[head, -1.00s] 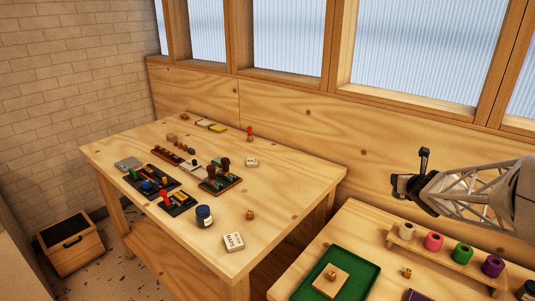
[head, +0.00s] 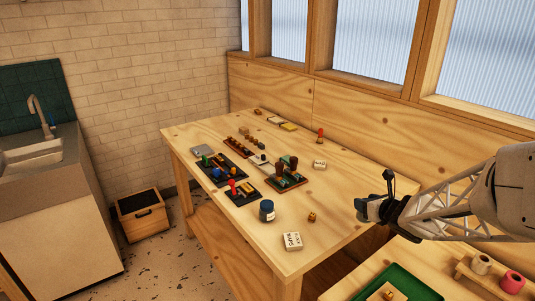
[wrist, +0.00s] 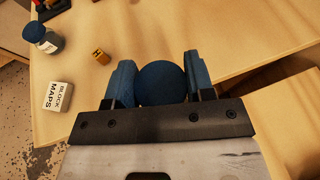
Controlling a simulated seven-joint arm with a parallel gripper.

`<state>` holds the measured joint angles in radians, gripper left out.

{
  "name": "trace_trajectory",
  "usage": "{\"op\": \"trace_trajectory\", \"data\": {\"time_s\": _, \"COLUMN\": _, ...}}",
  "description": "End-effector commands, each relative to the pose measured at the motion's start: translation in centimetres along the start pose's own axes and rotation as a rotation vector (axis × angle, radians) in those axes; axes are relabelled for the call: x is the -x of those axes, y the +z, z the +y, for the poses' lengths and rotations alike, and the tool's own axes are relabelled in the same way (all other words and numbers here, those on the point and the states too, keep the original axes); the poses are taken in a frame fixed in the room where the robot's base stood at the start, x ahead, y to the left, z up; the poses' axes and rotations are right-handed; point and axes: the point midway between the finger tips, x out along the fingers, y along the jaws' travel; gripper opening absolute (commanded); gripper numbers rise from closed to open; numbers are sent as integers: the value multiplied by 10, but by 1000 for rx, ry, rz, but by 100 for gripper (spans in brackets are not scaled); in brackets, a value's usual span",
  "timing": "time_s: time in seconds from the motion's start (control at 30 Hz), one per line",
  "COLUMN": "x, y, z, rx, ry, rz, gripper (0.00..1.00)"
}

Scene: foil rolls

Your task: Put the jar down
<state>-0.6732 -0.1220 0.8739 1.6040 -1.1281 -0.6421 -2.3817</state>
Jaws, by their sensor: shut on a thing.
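My gripper (head: 368,206) is shut on a jar, seen from above in the wrist view as a round dark-blue lid (wrist: 161,84) between two blue finger pads. The lid hides the jar's body. In the head view the gripper is in the air near the right edge of the wooden table (head: 330,208), and the held jar is hard to make out there. A second jar (head: 267,211), dark with a pale label, stands upright on the table; it also shows at the upper left in the wrist view (wrist: 50,44).
A "Block Maps" box (head: 291,241) and a small orange block (head: 312,217) lie near the standing jar. Several boards with pieces (head: 286,181) fill the table's middle. A second table holds a green tray (head: 415,282) and a roll rack (head: 470,273).

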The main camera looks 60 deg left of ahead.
Motion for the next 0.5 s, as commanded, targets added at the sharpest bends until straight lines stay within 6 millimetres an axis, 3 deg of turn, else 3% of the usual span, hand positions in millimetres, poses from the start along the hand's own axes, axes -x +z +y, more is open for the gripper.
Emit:
{"op": "trace_trajectory", "data": {"time_s": 0.1, "x": -12, "y": 0, "z": 27, "rx": 20, "ry": 53, "rz": -1, "gripper": 5}}
{"op": "trace_trajectory", "data": {"time_s": 0.2, "x": -18, "y": 0, "z": 41, "rx": 31, "ry": 80, "rz": -2, "gripper": 5}}
{"op": "trace_trajectory", "data": {"time_s": 0.5, "x": -22, "y": 0, "z": 54, "rx": 40, "ry": 106, "rz": -3, "gripper": 5}}
